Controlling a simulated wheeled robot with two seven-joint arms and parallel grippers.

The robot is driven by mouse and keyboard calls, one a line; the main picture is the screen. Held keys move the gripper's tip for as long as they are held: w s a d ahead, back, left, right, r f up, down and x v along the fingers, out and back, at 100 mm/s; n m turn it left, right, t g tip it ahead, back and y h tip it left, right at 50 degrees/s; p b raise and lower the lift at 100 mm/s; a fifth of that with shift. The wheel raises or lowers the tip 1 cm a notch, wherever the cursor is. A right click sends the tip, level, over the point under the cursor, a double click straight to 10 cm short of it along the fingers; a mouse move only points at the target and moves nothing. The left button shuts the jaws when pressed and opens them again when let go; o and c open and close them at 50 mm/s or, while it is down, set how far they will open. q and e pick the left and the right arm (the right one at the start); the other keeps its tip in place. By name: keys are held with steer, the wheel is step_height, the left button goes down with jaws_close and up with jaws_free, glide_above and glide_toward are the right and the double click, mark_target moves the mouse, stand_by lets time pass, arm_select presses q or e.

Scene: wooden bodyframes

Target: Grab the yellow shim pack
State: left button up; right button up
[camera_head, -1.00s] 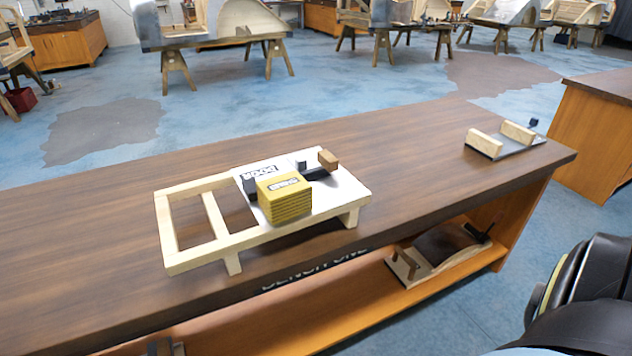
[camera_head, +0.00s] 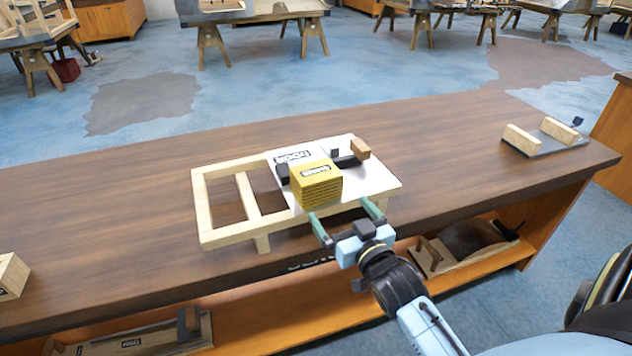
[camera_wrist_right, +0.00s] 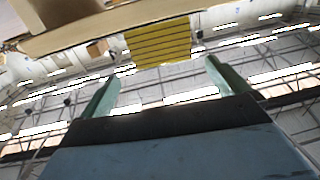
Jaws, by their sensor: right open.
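The yellow shim pack (camera_head: 317,184) is a layered block with a dark label on top. It sits on the white panel of the wooden door frame (camera_head: 228,238) on the bench. My right gripper (camera_head: 345,213) is open and empty, at the near side of the frame, just short of the pack and a little to its right. In the right wrist view the pack (camera_wrist_right: 160,44) shows ahead, beyond the two green fingertips and between them, apart from both. My left gripper is not in view.
A dark clamp with a wooden block (camera_head: 361,149) lies behind the pack on the panel. The brown bench top (camera_head: 110,245) is mostly clear. A board with two wooden blocks (camera_head: 545,145) sits at its right end. A shelf with tools runs below.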

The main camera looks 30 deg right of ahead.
mark_target(324, 187)
steer(key=w, duration=0.4)
steer(key=w+d, duration=0.1)
steer(key=w, duration=0.2)
steer(key=shift+r+b, duration=0.25)
steer(key=shift+b, duration=0.05)
steer(key=shift+w+d, duration=0.1)
steer(key=shift+w, duration=0.7)
steer(key=w, duration=0.4)
steer(key=shift+w+d+b, duration=0.25)
steer(key=shift+b, duration=0.1)
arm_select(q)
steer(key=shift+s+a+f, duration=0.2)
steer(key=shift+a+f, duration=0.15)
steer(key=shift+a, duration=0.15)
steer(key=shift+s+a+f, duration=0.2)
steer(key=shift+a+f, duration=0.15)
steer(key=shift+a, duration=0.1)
